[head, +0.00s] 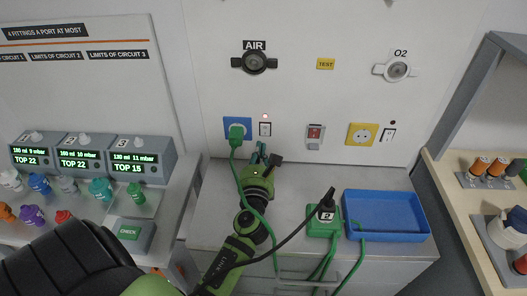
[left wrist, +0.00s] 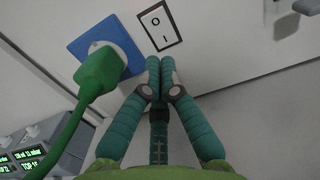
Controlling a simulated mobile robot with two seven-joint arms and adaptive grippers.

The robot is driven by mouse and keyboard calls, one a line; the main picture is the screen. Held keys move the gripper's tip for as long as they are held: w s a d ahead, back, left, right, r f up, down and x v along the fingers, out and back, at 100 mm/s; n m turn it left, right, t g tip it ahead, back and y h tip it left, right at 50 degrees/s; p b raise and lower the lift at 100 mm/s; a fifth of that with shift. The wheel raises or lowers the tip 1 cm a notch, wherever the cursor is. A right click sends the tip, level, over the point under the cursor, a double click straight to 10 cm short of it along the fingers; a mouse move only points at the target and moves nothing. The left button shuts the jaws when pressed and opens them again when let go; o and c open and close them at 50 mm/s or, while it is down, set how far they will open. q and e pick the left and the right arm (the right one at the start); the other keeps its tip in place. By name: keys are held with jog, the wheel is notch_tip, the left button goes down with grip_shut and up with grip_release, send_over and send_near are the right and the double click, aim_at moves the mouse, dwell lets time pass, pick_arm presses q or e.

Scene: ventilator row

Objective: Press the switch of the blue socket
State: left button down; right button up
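The blue socket (head: 237,127) is on the upright wall panel, with a green plug (head: 236,134) in it and a green cable hanging down. In the left wrist view the switch (left wrist: 160,26) shows O and I marks, beside the blue socket (left wrist: 106,54). My left gripper (head: 261,150) is below the switch; its fingertips (left wrist: 160,62) are together with nothing between them, apart from the switch in the picture. My right gripper is not seen.
A yellow socket (head: 361,134) with its own switch (head: 388,135) and a red-topped switch (head: 315,133) are further right. A blue tray (head: 386,241) and a green box (head: 323,226) with a black plug are on the counter. The green cable runs close by my left arm.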

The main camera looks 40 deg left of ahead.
pick_arm(q)
jog(key=b+v, duration=0.1)
jog(key=v, duration=0.2)
jog(key=b+v, duration=0.1)
jog(key=v, duration=0.1)
jog(key=f+v, duration=0.1)
jog(key=v, duration=0.2)
jog(key=shift+s+d+b, duration=0.1)
jog(key=shift+s+b, duration=0.1)
jog(key=shift+b, duration=0.2)
jog(key=shift+s+d+r, duration=0.3)
jog(key=shift+s+d, duration=0.2)
jog(key=shift+s, duration=0.3)
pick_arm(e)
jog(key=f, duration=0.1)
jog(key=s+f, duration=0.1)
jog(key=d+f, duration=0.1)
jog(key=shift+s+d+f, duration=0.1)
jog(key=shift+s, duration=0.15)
pick_arm(q)
jog(key=shift+d, duration=0.1)
